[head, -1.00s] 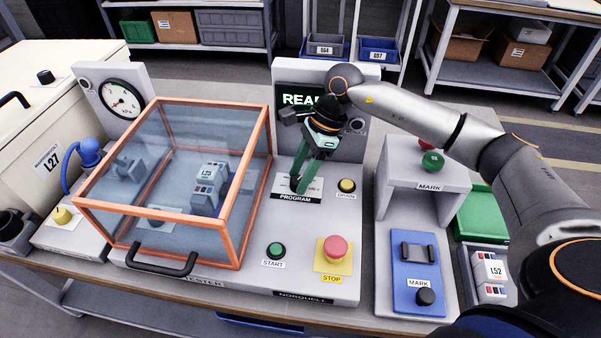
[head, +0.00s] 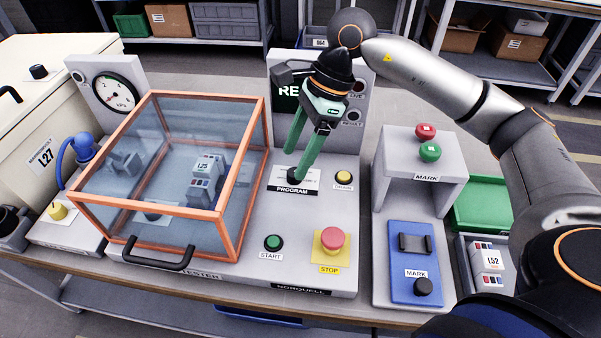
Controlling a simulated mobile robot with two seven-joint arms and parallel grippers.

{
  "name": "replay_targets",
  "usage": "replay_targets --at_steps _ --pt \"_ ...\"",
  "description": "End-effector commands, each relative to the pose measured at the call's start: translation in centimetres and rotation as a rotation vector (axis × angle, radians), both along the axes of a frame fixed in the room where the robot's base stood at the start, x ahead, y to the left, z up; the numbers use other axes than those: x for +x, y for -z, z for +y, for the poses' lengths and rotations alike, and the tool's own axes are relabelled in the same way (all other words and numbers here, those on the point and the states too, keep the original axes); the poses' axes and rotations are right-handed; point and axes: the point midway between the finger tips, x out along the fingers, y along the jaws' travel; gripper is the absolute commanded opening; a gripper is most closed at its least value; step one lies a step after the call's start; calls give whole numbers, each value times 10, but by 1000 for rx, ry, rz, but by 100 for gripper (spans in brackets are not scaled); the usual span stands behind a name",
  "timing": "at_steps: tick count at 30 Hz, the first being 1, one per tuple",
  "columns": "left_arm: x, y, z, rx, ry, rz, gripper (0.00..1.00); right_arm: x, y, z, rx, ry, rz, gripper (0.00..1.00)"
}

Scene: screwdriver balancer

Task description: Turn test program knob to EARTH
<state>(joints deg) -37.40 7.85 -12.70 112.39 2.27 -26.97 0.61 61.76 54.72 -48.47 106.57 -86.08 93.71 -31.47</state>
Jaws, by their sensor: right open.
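The black program knob (head: 292,174) sits on the tester panel, above the label PROGRAM (head: 292,190). A white scale plate (head: 310,180) lies around it, and its markings are too small to read. My right gripper (head: 298,167) points down over the knob with its green fingers apart. The fingertips are close to the knob; I cannot tell whether they touch it. The gripper and wrist hide part of the display (head: 287,100), where the letters RE show. My left gripper is not in view.
An orange-framed clear cover (head: 232,226) stands left of the knob, with a unit marked L25 (head: 206,180) inside. Near the knob are a yellow DRAIN button (head: 344,176), a green START button (head: 273,242) and a red STOP button (head: 333,239). The MARK stand (head: 425,160) is to the right.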

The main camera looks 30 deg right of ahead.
Motion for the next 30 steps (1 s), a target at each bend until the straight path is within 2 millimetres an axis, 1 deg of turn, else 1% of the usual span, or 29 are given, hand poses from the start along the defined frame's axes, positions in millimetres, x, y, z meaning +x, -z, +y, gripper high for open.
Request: replay_targets --at_steps 1,3,9,12,15,20,30 --pt "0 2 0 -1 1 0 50 -10 -4 4 -1 -5 -1 71" --pt "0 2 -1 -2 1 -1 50 -22 -9 10 -3 -4 -2 71" --pt "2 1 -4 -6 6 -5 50 -55 -27 27 0 -4 -2 71" --pt "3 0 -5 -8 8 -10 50 -67 -33 33 -1 -3 -2 71" --pt "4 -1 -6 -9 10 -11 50 -76 -37 37 -1 -1 1 71" --pt "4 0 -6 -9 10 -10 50 -81 -39 40 -1 0 1 71" --pt "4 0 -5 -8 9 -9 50 -81 -39 40 0 1 1 71"
